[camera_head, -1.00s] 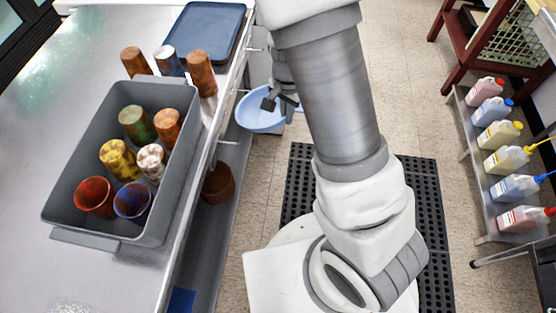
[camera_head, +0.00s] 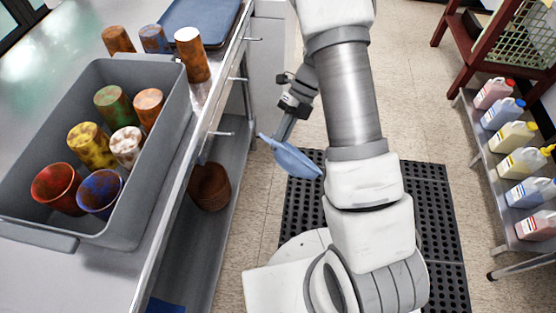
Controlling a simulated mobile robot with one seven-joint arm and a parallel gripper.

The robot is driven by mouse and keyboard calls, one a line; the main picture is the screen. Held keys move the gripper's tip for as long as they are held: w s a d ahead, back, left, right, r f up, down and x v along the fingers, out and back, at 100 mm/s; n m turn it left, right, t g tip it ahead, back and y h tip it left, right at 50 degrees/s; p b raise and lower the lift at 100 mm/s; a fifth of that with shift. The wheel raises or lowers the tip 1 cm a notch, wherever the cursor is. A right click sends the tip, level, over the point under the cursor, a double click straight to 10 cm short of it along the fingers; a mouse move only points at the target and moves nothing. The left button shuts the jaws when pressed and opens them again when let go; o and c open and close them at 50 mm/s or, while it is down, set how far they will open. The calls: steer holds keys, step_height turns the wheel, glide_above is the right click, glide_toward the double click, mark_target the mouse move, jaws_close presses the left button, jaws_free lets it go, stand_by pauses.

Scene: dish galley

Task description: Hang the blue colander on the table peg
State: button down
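The blue colander (camera_head: 290,158) is in the air to the right of the table's edge, seen nearly edge-on and tilted, its right end lower. My gripper (camera_head: 279,141) reaches down to its upper left part and seems shut on its rim; the fingertips are small and partly hidden. Thin metal pegs stick out from the table's right side: a far one (camera_head: 254,39), a middle one (camera_head: 238,79) and a near one (camera_head: 222,133). All three look bare. The colander is apart from them, to the right of the near peg.
A grey bin (camera_head: 150,205) of stained cups stands on the metal table (camera_head: 95,270). More cups and a blue tray (camera_head: 205,22) are behind it. Brown bowls (camera_head: 209,187) sit on the lower shelf. Bottles (camera_head: 522,160) line a rack at right. A black mat (camera_head: 430,215) lies on the floor.

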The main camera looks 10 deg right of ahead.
step_height(320, 180, down, 5)
steer(key=m+t+y+b, duration=0.2)
steer(key=m, duration=0.1)
steer(key=m+t+y+b, duration=0.2)
steer(key=m, duration=0.1)
steer(key=shift+a+m, duration=0.1)
steer(key=shift+m, duration=0.3)
steer(key=m+t, duration=0.1)
steer(key=f+m+t+b, duration=0.1)
steer(key=m+t+y+b, duration=0.1)
steer(key=shift+w+a+f, duration=0.1)
steer(key=shift+w+f, duration=0.15)
steer(key=shift+f, duration=0.1)
steer(key=w+a+f+b, duration=0.1)
steer(key=w+a+b, duration=0.2)
steer(key=a, duration=0.6)
steer(key=shift+w+a+f+b, duration=0.15)
steer(key=shift+w+f+b, duration=0.05)
steer(key=shift+f+b, duration=0.1)
steer(key=c, duration=1)
jaws_free()
